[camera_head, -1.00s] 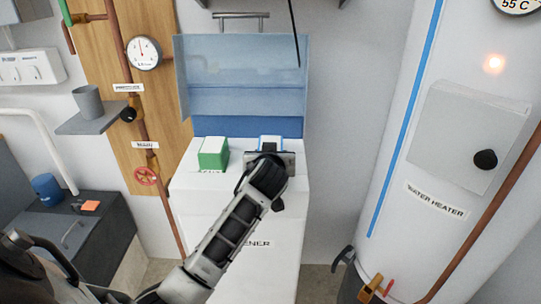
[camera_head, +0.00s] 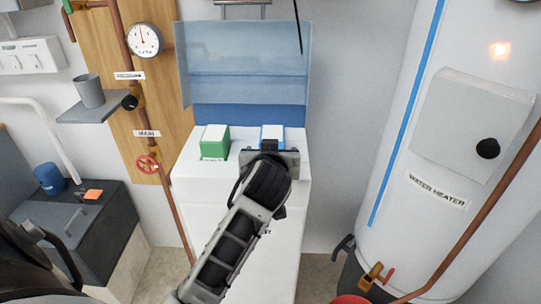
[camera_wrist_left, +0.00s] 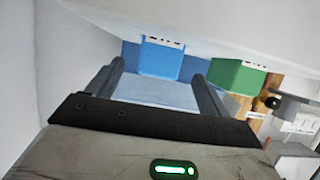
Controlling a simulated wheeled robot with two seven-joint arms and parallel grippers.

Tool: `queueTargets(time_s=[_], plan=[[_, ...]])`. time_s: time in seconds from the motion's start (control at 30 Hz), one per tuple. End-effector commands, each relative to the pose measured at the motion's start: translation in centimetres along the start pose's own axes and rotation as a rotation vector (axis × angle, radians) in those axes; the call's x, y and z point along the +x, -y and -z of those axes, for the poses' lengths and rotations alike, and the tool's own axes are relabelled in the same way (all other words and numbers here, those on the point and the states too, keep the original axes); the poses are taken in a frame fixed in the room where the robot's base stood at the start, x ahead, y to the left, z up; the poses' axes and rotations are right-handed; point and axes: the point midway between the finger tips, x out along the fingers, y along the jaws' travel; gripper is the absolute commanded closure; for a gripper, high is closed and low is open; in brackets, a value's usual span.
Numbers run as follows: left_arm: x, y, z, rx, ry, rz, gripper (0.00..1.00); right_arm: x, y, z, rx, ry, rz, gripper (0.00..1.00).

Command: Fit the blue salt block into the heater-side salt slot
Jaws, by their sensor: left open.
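The blue salt block (camera_head: 272,133), with a white top, is upright in the top of the white softener (camera_head: 190,180), on the side nearer the water heater. It also shows in the left wrist view (camera_wrist_left: 160,58). How deep it sits is hidden. My left gripper (camera_head: 271,149) is just in front of it, with its wrist covering part of the softener top. In the left wrist view its fingers (camera_wrist_left: 160,75) are spread, with the blue block beyond and between their tips. Contact cannot be told. My right gripper is not in view.
A green block (camera_head: 214,143) sits left of the blue one. The softener's translucent blue lid (camera_head: 245,65) stands open behind. The water heater (camera_head: 410,215) is at the right. A shelf with a grey cup (camera_head: 89,91) and pipes are at the left.

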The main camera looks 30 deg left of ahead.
Motion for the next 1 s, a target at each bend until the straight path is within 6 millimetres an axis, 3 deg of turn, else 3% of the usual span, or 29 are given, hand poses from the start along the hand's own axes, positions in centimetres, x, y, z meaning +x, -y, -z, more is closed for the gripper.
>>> queueTargets(time_s=[0.1, 0.3, 0.87, 1.0], plan=[[-2.1, -0.1, 0.0, -0.003, -0.001, -0.002, 0.2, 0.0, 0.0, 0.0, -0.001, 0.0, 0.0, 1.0], [-3.7, 0.0, 0.1, -0.002, -0.004, -0.001, 0.2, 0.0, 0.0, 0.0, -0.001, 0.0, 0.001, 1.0], [-3.9, 0.0, 0.2, -0.001, -0.006, -0.001, 0.2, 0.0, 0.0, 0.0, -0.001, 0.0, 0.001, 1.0], [-4.2, 0.2, -1.8, 0.036, 0.047, -0.017, 0.2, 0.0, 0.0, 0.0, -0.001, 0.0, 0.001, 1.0]])
